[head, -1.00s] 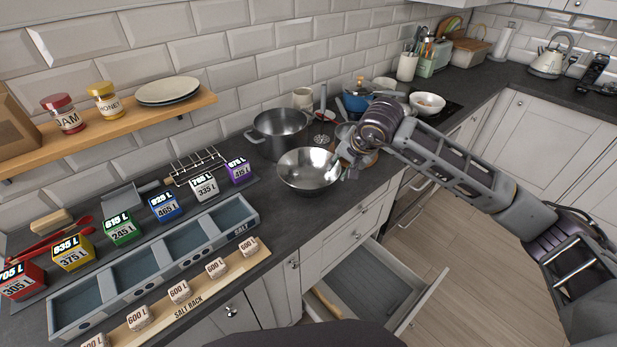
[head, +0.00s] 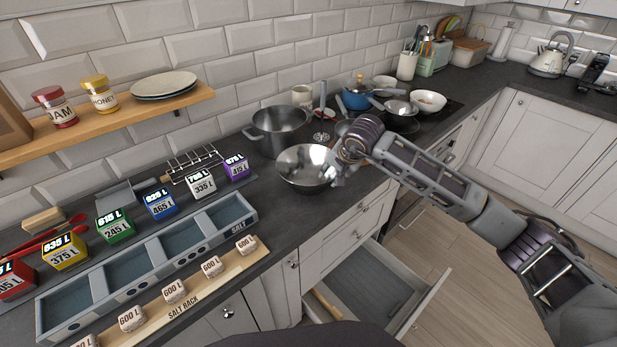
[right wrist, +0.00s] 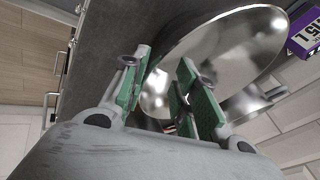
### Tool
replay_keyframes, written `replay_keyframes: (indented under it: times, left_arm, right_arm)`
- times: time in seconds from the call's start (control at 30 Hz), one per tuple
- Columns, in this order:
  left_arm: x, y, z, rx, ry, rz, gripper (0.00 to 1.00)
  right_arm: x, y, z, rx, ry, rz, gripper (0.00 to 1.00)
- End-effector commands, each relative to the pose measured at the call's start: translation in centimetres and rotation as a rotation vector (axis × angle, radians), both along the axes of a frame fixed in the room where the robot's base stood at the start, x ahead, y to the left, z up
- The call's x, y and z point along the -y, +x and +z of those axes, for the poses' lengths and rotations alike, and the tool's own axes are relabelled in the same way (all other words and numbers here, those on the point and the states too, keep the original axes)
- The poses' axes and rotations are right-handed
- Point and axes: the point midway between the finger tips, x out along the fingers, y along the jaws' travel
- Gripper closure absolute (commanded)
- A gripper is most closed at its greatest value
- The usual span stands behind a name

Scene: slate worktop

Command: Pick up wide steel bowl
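The wide steel bowl (head: 303,168) stands upright on the slate worktop, right of the spice boxes and in front of a dark pot. My right gripper (head: 338,174) is at the bowl's right rim. In the right wrist view, the gripper's green-padded fingers (right wrist: 163,88) are apart, with the bowl's shiny wall (right wrist: 225,45) showing between and beyond them. I cannot tell whether either finger touches the bowl. In the head view the fingertips are small and partly hidden by my wrist. My left gripper is not in view.
A dark pot (head: 279,130) stands close behind the bowl. Pans and a blue pot (head: 359,98) are on the hob behind my right arm. The salt rack (head: 190,299) lies to the front left. An open drawer (head: 375,285) juts out below the worktop.

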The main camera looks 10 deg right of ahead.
Motion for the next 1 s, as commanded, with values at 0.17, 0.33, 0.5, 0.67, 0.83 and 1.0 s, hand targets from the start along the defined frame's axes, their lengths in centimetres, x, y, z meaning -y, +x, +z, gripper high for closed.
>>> replay_keyframes:
  times: [0.17,0.33,0.5,0.67,0.83,1.0]
  left_arm:
    - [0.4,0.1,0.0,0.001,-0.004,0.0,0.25]
    - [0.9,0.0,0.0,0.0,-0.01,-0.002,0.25]
    - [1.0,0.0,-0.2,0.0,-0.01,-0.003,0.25]
    - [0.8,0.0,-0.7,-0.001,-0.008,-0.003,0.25]
    - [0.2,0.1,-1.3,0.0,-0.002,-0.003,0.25]
    - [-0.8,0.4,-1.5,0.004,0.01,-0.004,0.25]
  right_arm:
    - [0.0,0.0,0.0,0.001,0.0,0.0,0.71]
    - [0.0,0.1,0.0,0.0,0.0,0.0,0.71]
    - [0.0,0.3,-0.8,0.001,0.001,0.0,0.71]
    - [0.1,0.8,-2.5,-0.002,0.001,0.0,0.71]
    - [-0.1,1.6,-4.1,0.0,0.002,0.0,0.71]
    - [-0.2,2.1,-4.8,0.001,0.001,0.0,0.71]
